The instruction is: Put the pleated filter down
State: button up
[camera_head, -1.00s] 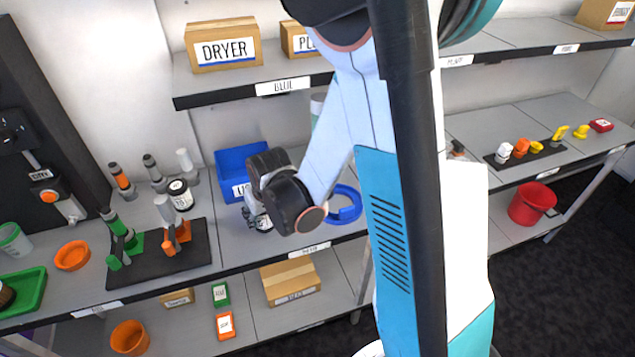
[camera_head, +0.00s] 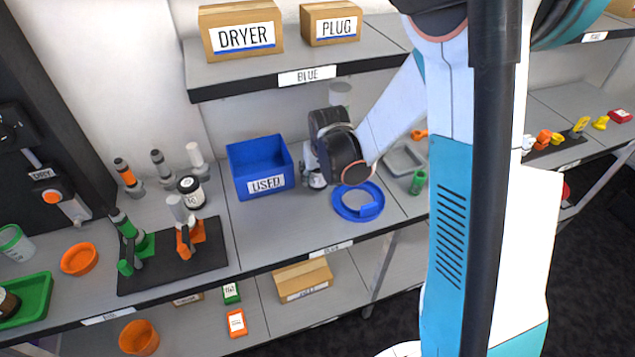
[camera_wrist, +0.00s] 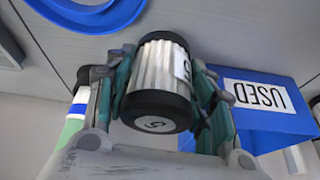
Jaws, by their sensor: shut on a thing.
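The pleated filter (camera_wrist: 160,68) is a white ribbed cylinder with black end caps and a small label. In the wrist view it sits between the two fingers of my gripper (camera_wrist: 160,88), which is shut on its sides. In the head view my gripper (camera_head: 314,176) is just right of the blue bin marked USED (camera_head: 262,168), above the grey shelf, and behind the blue ring-shaped tray (camera_head: 345,208). The filter is mostly hidden there by my wrist. I cannot tell whether it touches the shelf. The USED bin also shows in the wrist view (camera_wrist: 250,84).
A grey tray (camera_head: 388,160) and a green cylinder (camera_head: 418,182) stand to the right. A black mat (camera_head: 150,272) with tools and a black-and-white jar (camera_head: 190,192) are left. An upper shelf (camera_head: 240,78) with boxes overhangs the back. Bare shelf lies before the bin.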

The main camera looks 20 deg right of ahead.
aim_at(318, 181)
jog(key=shift+f+b, duration=0.45)
jog(key=shift+f, duration=1)
jog(key=shift+f, duration=0.25)
jog(key=o, duration=1.1)
jog(key=shift+r, duration=0.1)
